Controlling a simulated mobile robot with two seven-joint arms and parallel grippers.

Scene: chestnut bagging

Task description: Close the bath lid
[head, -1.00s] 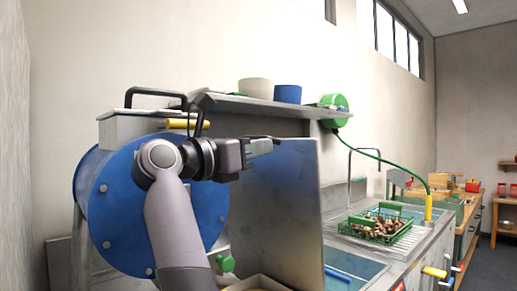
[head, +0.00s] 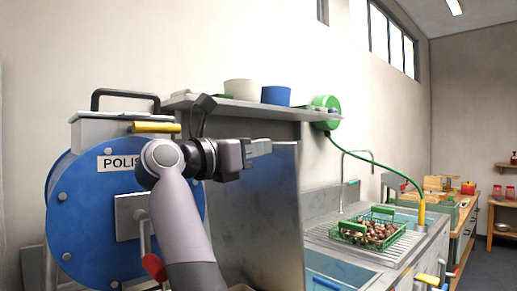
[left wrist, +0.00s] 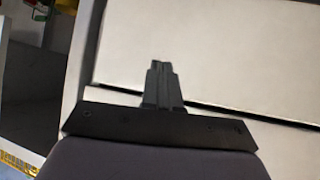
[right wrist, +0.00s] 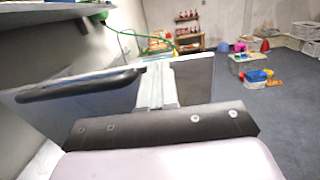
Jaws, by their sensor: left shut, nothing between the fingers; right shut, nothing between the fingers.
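The bath lid (head: 262,215) is a grey metal panel that stands raised, nearly upright, in the middle of the head view. It also shows in the right wrist view (right wrist: 105,105), with a dark bar handle (right wrist: 80,85) along its top edge. My right gripper (head: 268,147) is shut and empty at the lid's top edge; I cannot tell whether it touches. In the right wrist view its fingers (right wrist: 157,85) overlap the lid's upper edge. My left gripper (left wrist: 162,72) is shut and empty in front of pale panels; it is out of the head view.
A blue polisher drum (head: 85,215) stands at the left. A green basket of chestnuts (head: 366,230) sits on the draining board (head: 400,248) to the right.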

